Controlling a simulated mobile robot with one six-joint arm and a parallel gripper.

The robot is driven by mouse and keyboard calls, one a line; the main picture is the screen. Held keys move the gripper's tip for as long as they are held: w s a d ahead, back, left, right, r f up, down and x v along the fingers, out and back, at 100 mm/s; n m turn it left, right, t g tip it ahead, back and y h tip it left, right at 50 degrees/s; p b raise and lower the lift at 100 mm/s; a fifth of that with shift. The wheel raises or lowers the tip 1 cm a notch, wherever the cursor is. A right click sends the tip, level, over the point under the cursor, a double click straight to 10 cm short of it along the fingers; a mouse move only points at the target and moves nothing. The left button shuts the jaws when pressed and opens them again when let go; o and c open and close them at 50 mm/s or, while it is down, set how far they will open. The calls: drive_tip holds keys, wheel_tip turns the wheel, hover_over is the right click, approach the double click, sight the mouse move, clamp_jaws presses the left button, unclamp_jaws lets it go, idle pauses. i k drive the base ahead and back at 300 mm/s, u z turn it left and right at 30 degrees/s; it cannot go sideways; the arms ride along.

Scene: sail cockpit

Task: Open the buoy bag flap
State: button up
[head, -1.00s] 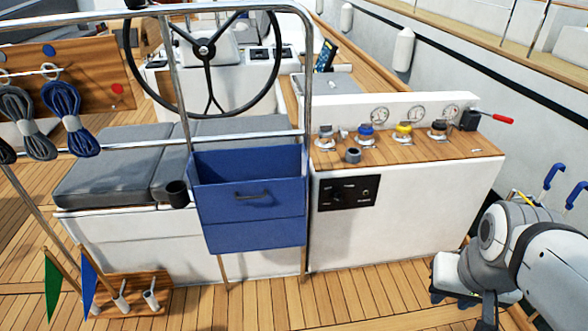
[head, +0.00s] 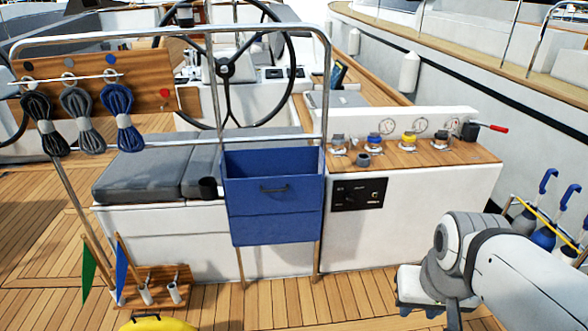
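The blue buoy bag (head: 275,230) hangs on the steel rail frame in the middle of the head view. Its top shows an opening with darker blue inside. My arm enters from the lower right. Its end, apparently my gripper (head: 425,305), is low at the right, apart from the bag. The fingers are too unclear to tell whether they are open or shut.
A steel rail (head: 328,90) frames the bag. A white console (head: 430,220) with winches stands at its right. A dark cup (head: 207,188) is at its left. Small flags (head: 121,270) stand lower left, and a yellow object (head: 157,324) shows at the bottom edge. Deck in front is clear.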

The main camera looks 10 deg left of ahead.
sight(294, 193)
drive_tip(key=i, duration=1)
drive_tip(key=u, duration=0.05)
